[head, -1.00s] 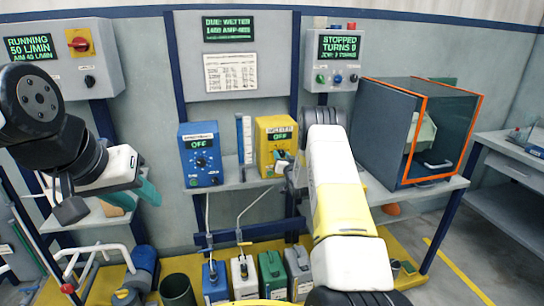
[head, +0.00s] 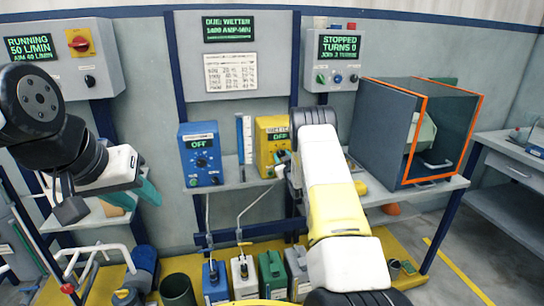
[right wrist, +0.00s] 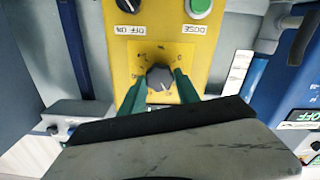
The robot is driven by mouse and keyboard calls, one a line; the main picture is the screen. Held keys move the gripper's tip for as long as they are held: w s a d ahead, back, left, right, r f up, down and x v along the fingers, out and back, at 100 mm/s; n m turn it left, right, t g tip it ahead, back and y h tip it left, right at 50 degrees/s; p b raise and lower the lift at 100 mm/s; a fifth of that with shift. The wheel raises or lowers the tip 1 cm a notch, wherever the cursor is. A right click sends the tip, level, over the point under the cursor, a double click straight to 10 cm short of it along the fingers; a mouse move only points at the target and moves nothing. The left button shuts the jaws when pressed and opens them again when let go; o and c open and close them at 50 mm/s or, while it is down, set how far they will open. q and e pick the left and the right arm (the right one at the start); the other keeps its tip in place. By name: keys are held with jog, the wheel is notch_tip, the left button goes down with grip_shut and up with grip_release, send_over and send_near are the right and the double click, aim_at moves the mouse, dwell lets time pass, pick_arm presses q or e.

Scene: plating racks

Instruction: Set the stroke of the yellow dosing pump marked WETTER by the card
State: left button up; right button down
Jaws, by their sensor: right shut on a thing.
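The yellow dosing pump (head: 268,135) stands on the wall shelf in the head view, its small display reading OFF. My right arm covers its right part. In the right wrist view its grey knob (right wrist: 160,76) sits on a dial plate, below an OFF-ON switch (right wrist: 128,5) and a green DOSE button (right wrist: 199,6). My right gripper (right wrist: 159,88) is shut on this knob, one green finger on each side. The card (head: 230,72) hangs on the wall board under a screen (head: 228,28) reading DUE: WETTER 1400 AMP-MIN. My left gripper (head: 147,190) hangs away at the left; its finger gap is unclear.
A blue pump (head: 200,155), also OFF, and a clear measuring tube (head: 244,140) stand left of the yellow pump. An orange-edged cabinet (head: 405,140) stands to the right. Several canisters (head: 272,275) stand below. Control boxes (head: 75,60) and (head: 333,60) hang on the wall.

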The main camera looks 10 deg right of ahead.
jog(key=shift+n, duration=2.2)
jog(key=c, duration=0.9)
grip_release()
jog(key=shift+s, duration=0.15)
jog(key=s, duration=0.7)
jog(key=shift+s+d, duration=0.1)
jog(key=shift+s, duration=0.2)
